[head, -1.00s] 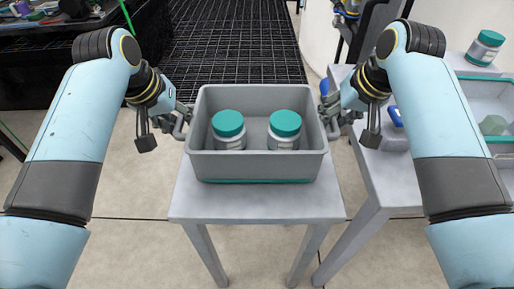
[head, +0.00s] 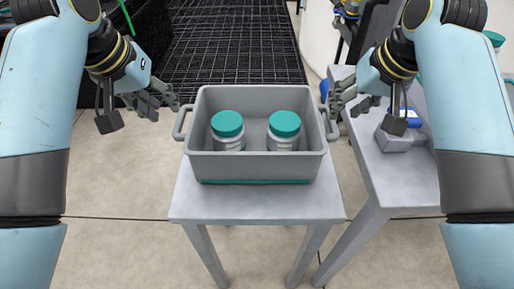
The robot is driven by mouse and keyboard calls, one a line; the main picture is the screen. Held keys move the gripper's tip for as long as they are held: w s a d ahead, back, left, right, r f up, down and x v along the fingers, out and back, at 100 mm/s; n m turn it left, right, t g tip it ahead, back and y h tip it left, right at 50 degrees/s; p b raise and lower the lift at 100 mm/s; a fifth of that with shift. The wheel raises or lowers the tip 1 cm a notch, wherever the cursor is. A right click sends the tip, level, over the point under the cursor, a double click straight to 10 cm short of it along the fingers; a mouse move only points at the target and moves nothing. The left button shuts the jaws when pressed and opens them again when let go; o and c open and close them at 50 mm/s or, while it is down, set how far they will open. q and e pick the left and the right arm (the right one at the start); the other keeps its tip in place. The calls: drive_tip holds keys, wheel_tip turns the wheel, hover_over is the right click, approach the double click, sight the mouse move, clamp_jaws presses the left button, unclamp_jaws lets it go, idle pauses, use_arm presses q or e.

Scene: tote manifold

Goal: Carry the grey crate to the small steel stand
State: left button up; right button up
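The grey crate (head: 256,167) rests upright on the small steel stand (head: 258,205). Two white jars with teal lids, the left jar (head: 228,131) and the right jar (head: 284,131), stand inside it. A handle sticks out at each short end: the left handle (head: 181,123) and the right handle (head: 331,124). My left gripper (head: 168,100) is open, off the crate's left end and apart from the handle. My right gripper (head: 336,106) is open close to the right handle; whether it touches is hard to tell.
A grey table (head: 395,175) stands at the right, with a small grey and blue device (head: 402,135) on it. Black mesh flooring (head: 236,45) lies behind the stand. Open floor (head: 120,190) lies at the left.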

drive_tip(key=v, duration=0.6)
drive_tip(key=shift+r, duration=0.15)
drive_tip(key=shift+s, duration=0.1)
